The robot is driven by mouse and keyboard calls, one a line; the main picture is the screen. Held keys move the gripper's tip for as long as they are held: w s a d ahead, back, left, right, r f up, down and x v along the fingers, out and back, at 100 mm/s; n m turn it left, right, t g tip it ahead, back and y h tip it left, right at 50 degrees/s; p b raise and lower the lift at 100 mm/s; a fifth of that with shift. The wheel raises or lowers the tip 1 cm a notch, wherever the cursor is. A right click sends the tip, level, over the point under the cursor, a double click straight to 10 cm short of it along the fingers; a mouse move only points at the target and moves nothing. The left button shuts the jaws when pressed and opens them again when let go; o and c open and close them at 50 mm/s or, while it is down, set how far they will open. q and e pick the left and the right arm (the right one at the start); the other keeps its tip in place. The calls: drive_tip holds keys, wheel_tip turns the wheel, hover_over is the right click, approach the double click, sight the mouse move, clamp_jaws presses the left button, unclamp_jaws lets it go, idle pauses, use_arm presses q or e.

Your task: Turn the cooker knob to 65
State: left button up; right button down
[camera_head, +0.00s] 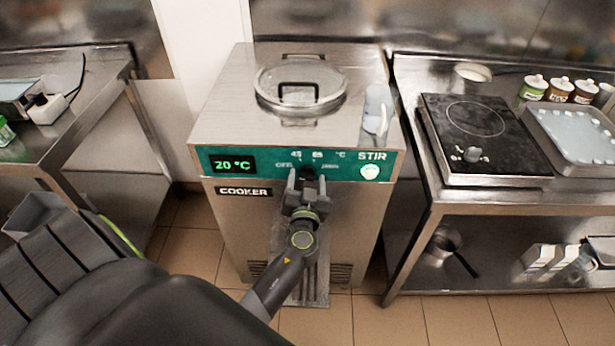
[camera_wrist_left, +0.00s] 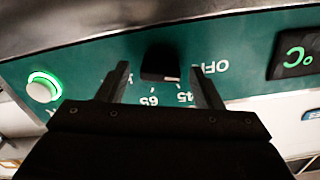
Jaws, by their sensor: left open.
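The cooker (camera_head: 232,250) is a steel machine with a green front panel. Its display (camera_head: 233,163) reads 20 °C. The dark knob (camera_head: 308,171) sits on the panel below the marks 45 and 65. In the left wrist view, which is upside down, the knob (camera_wrist_left: 160,66) shows a small pale mark on its edge near 45 and 65; its exact setting I cannot tell. My left gripper (camera_head: 307,180) is open at the panel. Its fingers (camera_wrist_left: 159,68) stand on either side of the knob, with gaps visible. My right gripper is out of view.
The lit STIR button (camera_head: 369,172) is right of the knob. A clear lid (camera_head: 300,85) tops the cooker. A steel table with a black hotplate (camera_head: 485,135), jars and a tray stands right. Another steel table (camera_head: 85,110) stands left.

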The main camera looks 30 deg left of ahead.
use_arm(q)
drive_tip(key=shift+c, duration=1.1)
drive_tip(key=c, duration=0.8)
